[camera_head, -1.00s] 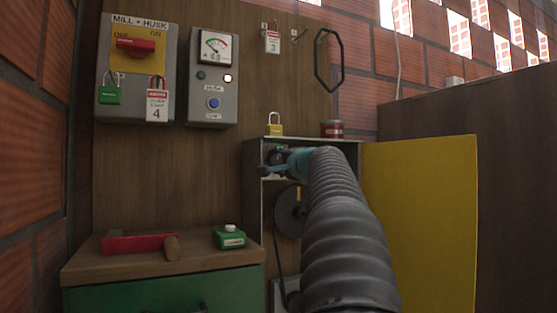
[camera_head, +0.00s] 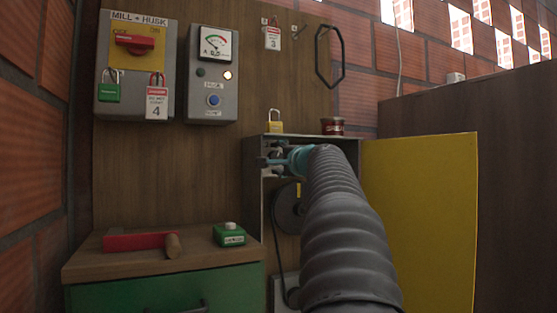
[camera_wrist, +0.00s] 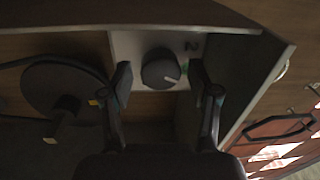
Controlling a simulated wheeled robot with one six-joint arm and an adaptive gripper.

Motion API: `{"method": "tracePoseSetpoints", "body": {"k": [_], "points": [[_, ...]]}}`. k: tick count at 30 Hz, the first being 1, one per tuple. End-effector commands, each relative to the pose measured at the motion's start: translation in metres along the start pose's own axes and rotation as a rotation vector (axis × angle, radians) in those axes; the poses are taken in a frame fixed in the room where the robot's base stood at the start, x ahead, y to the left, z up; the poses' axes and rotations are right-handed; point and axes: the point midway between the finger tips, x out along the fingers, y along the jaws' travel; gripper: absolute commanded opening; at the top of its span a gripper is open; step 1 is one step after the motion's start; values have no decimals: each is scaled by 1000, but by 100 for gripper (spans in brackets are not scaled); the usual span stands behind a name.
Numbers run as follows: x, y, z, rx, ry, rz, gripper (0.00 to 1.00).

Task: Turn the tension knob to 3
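The tension knob (camera_wrist: 161,69) is a round black knob with a white pointer line, on a pale plate (camera_wrist: 125,43) in the wrist view. The pointer aims to the lower right in that picture. A digit that looks like a 2 shows on the plate at the upper right of the knob, and a green mark lies close to the right finger. My gripper (camera_wrist: 160,73) is open, with one finger on each side of the knob and visible gaps. In the head view my gripper (camera_head: 277,160) is inside the top of the open cabinet (camera_head: 252,200), where the knob is hidden.
The yellow door (camera_head: 420,220) stands open at right. A yellow padlock (camera_head: 275,126) and a red tin (camera_head: 332,127) sit on the cabinet top. A pulley wheel (camera_wrist: 65,88) is beside the plate. A meter box (camera_head: 212,90) hangs at upper left.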

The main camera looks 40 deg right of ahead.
Motion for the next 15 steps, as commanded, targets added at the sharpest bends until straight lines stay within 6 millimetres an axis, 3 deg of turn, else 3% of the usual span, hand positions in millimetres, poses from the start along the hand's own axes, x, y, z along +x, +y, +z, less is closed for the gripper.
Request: {"method": "tracePoseSetpoints", "body": {"k": [10,15], "points": [[-2,0,0,-1,0,0,68],[-20,-1,0,-1,1,0,68]]}}
